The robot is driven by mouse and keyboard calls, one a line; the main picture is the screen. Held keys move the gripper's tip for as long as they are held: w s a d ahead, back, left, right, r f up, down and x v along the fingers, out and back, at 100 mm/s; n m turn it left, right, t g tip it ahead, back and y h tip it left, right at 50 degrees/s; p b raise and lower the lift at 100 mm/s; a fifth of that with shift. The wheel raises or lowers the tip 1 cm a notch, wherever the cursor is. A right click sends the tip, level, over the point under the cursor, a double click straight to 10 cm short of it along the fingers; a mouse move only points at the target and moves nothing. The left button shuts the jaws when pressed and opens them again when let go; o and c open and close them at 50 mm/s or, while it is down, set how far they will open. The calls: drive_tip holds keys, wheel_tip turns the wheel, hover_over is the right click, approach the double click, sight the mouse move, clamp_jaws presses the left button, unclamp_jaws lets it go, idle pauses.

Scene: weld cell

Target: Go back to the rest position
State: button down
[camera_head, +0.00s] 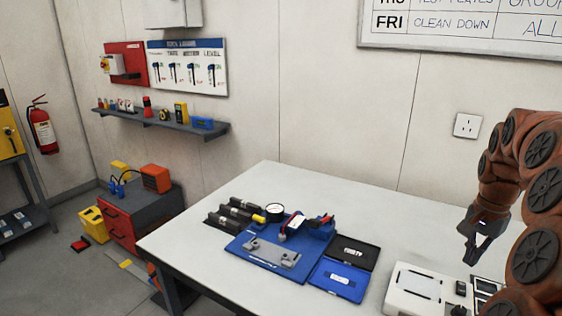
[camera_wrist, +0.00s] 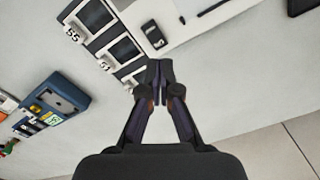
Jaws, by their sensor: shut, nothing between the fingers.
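My gripper (camera_head: 476,250) is at the right in the head view, raised above the right part of the table (camera_head: 240,184). Its fingers point down and hold nothing. In the wrist view my gripper (camera_wrist: 155,75) is shut, with its two dark fingertips together. Below it in that view are dark framed slots (camera_wrist: 122,50) with number labels, and the bare table surface. My orange arm fills the right edge of the head view.
A blue fixture (camera_head: 285,255) with a grey bracket and a gauge stands mid-table. Next to it lies an open black and blue case (camera_head: 340,278). A white device (camera_head: 415,290) sits at the front right. The table's back right is clear. A red drawer cabinet (camera_head: 140,212) stands left.

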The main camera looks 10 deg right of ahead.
drive_tip(key=s+a+r+n+p, duration=0.1)
drive_tip(key=s+a+n, duration=0.15)
drive_tip(key=a, duration=0.75)
drive_tip(key=s+a+r+n+p, duration=0.1)
drive_tip(key=a+n, duration=0.3)
drive_tip(key=a, duration=0.6)
drive_tip(key=s+a+f+n+g+p, duration=0.1)
drive_tip(key=s+a+f+n+p, duration=0.1)
drive_tip(key=s+a+n, duration=0.5)
drive_tip(key=s+a+f, duration=0.1)
drive_tip(key=s+a, duration=0.5)
drive_tip(key=s, duration=0.4)
drive_tip(key=shift+s+a+f+g+p, duration=0.15)
drive_tip(key=shift+f+g+p, duration=0.05)
drive_tip(key=shift+g+p, duration=0.2)
drive_tip(key=shift+n, duration=0.25)
